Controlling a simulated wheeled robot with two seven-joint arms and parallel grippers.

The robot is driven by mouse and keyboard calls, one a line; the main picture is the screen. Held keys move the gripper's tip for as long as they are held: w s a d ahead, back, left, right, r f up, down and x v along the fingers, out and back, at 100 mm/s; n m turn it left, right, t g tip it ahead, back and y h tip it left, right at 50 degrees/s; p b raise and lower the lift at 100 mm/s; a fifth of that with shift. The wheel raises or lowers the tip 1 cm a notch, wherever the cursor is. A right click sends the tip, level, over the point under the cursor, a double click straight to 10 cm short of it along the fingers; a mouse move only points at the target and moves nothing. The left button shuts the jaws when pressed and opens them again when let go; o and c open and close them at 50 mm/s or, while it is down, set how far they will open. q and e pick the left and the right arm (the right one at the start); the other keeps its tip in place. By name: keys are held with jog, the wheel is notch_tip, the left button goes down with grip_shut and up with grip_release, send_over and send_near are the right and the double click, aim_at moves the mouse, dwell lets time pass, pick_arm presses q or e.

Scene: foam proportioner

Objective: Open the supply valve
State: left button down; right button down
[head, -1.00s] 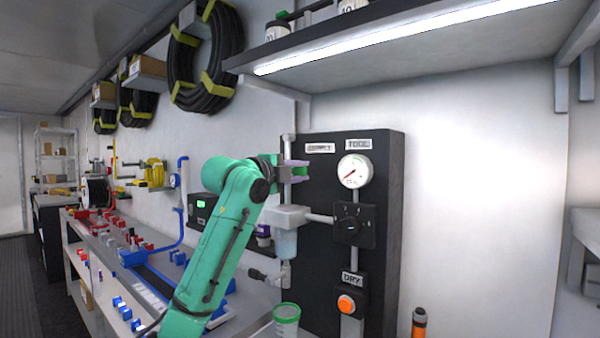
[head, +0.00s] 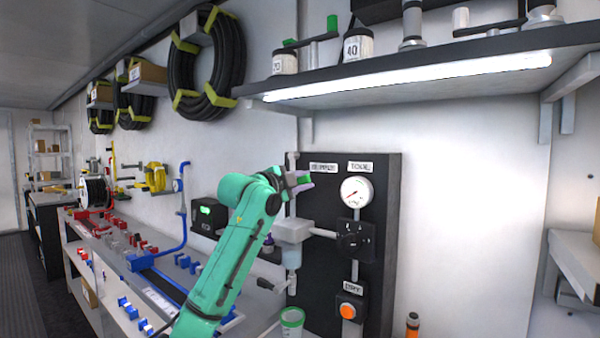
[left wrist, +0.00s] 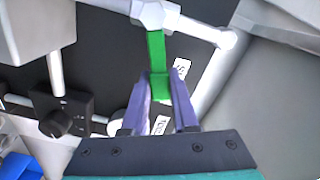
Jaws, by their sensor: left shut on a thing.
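The supply valve's green lever (head: 306,181) shows at the upper left of the black panel, below the left-hand label. In the left wrist view the lever (left wrist: 156,52) runs from a pale metal valve body (left wrist: 154,14) down between the fingers. My left gripper (head: 303,183) is shut on the lever's free end; its purple-grey fingers (left wrist: 160,100) lie on either side of it. The fingers and arm hide part of the valve and pipe in the head view. My right gripper is not in view.
The black panel (head: 385,235) carries a gauge (head: 356,192), a dark knob (head: 355,240) and an orange button (head: 348,311). A clear filter bowl (head: 291,256) hangs below my gripper. A lit shelf (head: 420,78) overhangs the panel. A green-rimmed cup (head: 292,318) stands below.

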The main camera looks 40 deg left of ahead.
pick_arm(q)
jog(key=r+n+p, duration=0.1)
jog(key=n, duration=0.1)
jog(key=a+r+n+p, duration=0.1)
jog(key=p, duration=0.1)
jog(key=shift+a+r+n, duration=0.1)
jog(key=shift+r+n, duration=0.05)
jog(key=shift+n, duration=0.25)
jog(key=n+p, duration=0.1)
jog(key=a+r+n+p, duration=0.1)
jog(key=n, duration=0.1)
jog(key=shift+a+r+n+p, duration=0.15)
jog(key=shift+a+n+p, duration=0.15)
jog(key=a+n+p, duration=0.2)
jog(key=n, duration=0.1)
jog(key=shift+r+n, duration=0.3)
jog(key=shift+a+n+p, duration=0.6)
jog(key=shift+a+n, duration=0.15)
jog(key=shift+n, duration=0.55)
jog(key=shift+f, duration=0.1)
jog(key=c, duration=0.7)
grip_release()
jog(key=shift+s+a, duration=0.1)
jog(key=shift+a, duration=0.05)
